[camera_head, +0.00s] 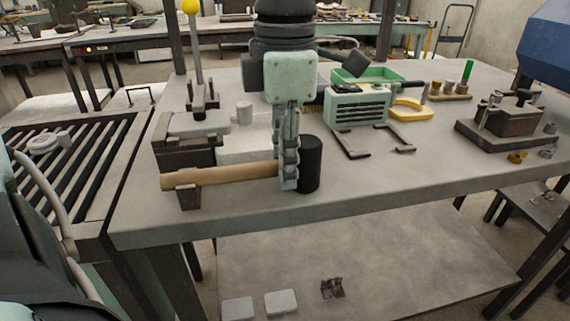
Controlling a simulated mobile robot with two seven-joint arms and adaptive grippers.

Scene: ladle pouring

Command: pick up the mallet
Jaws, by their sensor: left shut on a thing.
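The mallet has a pale wooden handle (220,176) lying level, pointing left, and a black cylindrical head (311,164) at its right end. My left gripper (288,172) comes down from above and is shut on the handle close beside the head. Its fingers hide that part of the handle. The handle's left end is above or on a dark stand (188,198) at the table's front left. I cannot tell whether it still touches the stand. My right gripper is not in view.
The grey table (400,185) is clear at front right. Behind the mallet are a dark vise-like block (185,152), a green-faced box (357,108), a green tray (368,75), a yellow-handled item (408,110) and dark brackets (402,146). A dark fixture (507,125) stands right.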

